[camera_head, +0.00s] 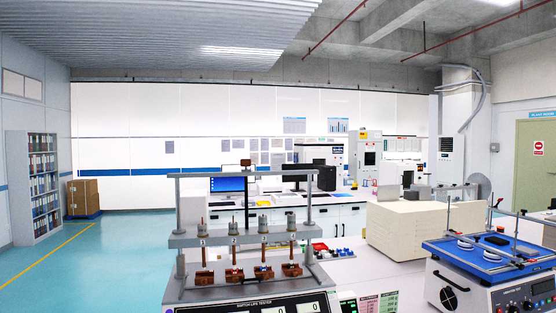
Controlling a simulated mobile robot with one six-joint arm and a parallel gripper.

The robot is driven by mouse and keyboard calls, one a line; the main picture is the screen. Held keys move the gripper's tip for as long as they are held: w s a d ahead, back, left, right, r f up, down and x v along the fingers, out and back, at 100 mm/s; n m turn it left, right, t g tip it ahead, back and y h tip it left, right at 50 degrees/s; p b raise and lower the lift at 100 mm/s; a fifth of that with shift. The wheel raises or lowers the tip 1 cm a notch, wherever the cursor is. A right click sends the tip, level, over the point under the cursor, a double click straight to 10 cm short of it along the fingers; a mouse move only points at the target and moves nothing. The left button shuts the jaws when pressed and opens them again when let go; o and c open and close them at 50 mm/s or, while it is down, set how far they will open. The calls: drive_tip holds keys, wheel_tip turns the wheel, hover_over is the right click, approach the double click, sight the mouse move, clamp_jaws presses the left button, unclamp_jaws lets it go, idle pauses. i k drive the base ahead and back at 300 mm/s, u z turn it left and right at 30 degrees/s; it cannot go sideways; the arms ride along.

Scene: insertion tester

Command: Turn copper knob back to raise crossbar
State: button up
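The insertion tester (250,306), labelled as a switch life tester, stands at the front, left of centre. Two upright posts carry a thin grey top bar. A small brown knob (245,162) sits above the middle of this bar; I cannot tell whether it is the copper knob. Below, a thicker grey crossbar (220,241) spans the posts, apart from the base. Several grey cylinders stand on it, with copper-brown plungers (234,273) hanging beneath, close to the base; contact is too small to tell. My gripper is not in view.
A blue-topped shaker machine (480,262) stands at the right front. A beige box (410,228) sits between it and the tester. Small red and blue parts (320,248) lie right of the tester. A monitor (228,185) is on a bench behind.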

sight(246, 162)
drive_tip(key=z, duration=0.15)
drive_tip(key=i, duration=1.4)
drive_tip(key=u, duration=0.6)
